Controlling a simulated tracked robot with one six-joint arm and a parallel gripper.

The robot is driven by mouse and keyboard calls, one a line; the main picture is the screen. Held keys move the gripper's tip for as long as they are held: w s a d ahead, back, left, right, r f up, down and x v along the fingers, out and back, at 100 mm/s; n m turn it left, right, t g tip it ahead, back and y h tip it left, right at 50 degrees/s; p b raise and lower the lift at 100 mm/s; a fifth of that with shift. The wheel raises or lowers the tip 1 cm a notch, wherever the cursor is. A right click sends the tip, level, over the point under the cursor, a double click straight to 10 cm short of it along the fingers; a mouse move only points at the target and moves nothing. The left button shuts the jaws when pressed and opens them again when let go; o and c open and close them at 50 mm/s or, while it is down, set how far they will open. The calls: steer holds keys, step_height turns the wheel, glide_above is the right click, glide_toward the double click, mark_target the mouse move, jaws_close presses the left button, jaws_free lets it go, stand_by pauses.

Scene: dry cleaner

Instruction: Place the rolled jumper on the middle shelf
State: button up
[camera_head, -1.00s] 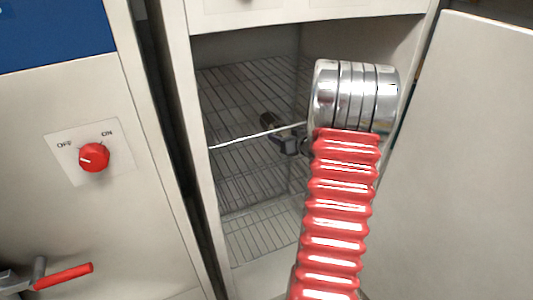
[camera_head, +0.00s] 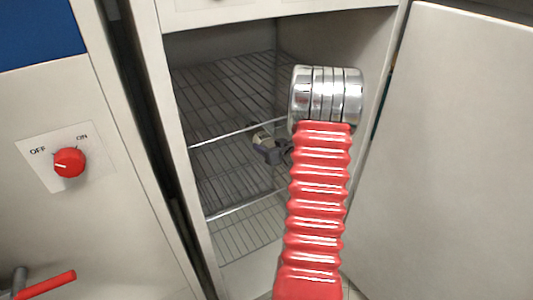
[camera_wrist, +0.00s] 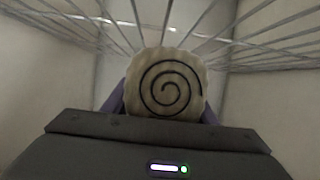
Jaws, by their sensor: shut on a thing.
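The rolled jumper (camera_head: 261,137) is cream with a dark spiral on its end. In the wrist view the jumper (camera_wrist: 172,85) shows end-on between the dark jaws, with a wire shelf above it. My gripper (camera_head: 268,148) is shut on it in the cabinet opening, just below the top shelf's front edge as seen in the head view. The middle shelf (camera_head: 225,175) is a wire rack lying below the gripper in the picture. Any gap between jumper and middle shelf cannot be told. My red ribbed arm hides the right part of the shelves.
The top wire shelf (camera_head: 225,95) and bottom wire shelf (camera_head: 240,230) lie above and below. The open cabinet door (camera_head: 455,150) stands on the right. A panel with a red knob (camera_head: 69,163) is on the left. The visible middle shelf is bare.

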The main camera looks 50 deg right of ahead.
steer(key=shift+f, duration=1.85)
steer(key=o, duration=1.4)
steer(key=shift+f, duration=0.1)
steer(key=shift+c, duration=0.2)
steer(key=v, duration=1.2)
steer(key=shift+s, duration=0.1)
